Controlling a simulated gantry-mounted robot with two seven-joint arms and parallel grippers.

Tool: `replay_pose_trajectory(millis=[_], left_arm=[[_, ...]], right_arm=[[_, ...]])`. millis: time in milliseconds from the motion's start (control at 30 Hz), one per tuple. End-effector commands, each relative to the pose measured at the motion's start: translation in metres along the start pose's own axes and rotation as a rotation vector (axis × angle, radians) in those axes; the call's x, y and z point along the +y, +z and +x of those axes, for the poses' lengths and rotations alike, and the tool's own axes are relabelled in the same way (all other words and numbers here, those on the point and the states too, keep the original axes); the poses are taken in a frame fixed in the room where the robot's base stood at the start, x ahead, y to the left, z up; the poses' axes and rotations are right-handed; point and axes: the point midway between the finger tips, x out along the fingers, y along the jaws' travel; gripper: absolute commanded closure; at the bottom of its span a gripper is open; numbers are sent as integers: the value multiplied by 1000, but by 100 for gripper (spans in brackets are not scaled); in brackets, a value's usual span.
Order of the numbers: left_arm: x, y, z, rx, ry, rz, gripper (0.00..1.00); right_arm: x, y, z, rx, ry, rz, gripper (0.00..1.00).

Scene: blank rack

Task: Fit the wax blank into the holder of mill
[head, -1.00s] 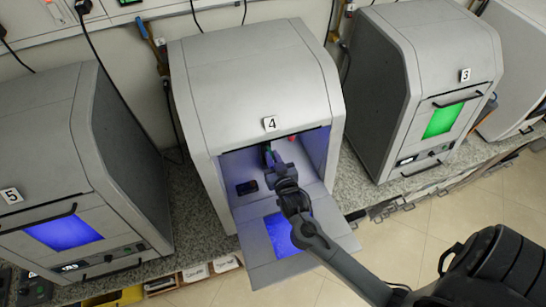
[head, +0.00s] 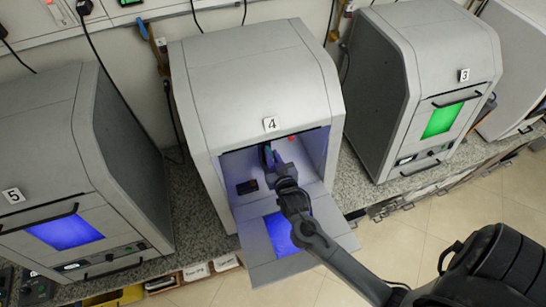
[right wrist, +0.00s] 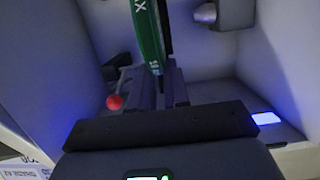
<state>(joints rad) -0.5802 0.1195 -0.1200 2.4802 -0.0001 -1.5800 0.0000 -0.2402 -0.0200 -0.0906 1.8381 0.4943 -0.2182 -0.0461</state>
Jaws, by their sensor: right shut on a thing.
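Mill 4 (head: 258,80) stands in the middle with its front door folded down and its chamber lit blue-violet. My right gripper (head: 268,160) reaches inside the chamber. In the right wrist view, its dark fingers (right wrist: 158,88) are shut on the green wax blank (right wrist: 150,38), which is seen nearly edge-on with white lettering. The blank extends past the top of that view, so its far end is hidden. The holder cannot be made out clearly, and I cannot tell whether the blank touches it. My left gripper is not in view.
A red ball knob (right wrist: 115,102) is left of the fingers. A grey block with a pale cylinder (right wrist: 205,12) juts out at the upper right. The lowered door (head: 262,262) lies under my arm. Closed mills 5 (head: 50,150) and 3 (head: 425,80) stand either side.

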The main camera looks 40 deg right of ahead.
Motion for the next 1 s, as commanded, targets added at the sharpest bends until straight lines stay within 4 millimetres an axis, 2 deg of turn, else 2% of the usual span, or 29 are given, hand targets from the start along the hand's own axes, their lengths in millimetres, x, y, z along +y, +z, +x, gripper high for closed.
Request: replay_pose_trajectory(millis=[1000], left_arm=[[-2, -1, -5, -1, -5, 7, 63]], right_arm=[[0, 0, 0, 1, 0, 1, 100]])
